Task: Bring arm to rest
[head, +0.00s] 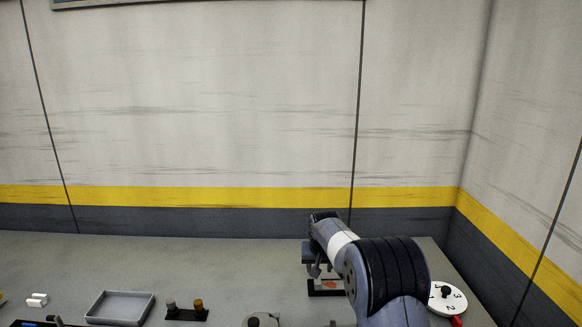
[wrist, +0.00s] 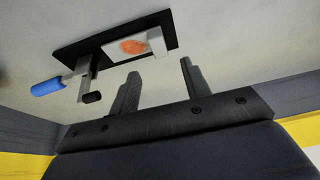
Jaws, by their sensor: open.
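My arm (head: 385,270) reaches over the bench at the right of the head view, its upper links bent down toward the bench. My gripper (wrist: 159,68) shows two dark fingers set apart with nothing between them. It is open and empty. The fixture also shows partly behind the arm in the head view (head: 314,292).
On the bench (head: 230,270) are a grey tray (head: 121,308), a black holder with two small pegs (head: 187,314), white blocks (head: 37,300) and a numbered white dial (head: 449,297) beside a red item (head: 457,321). Walls stand behind and at the right. The bench's back middle is clear.

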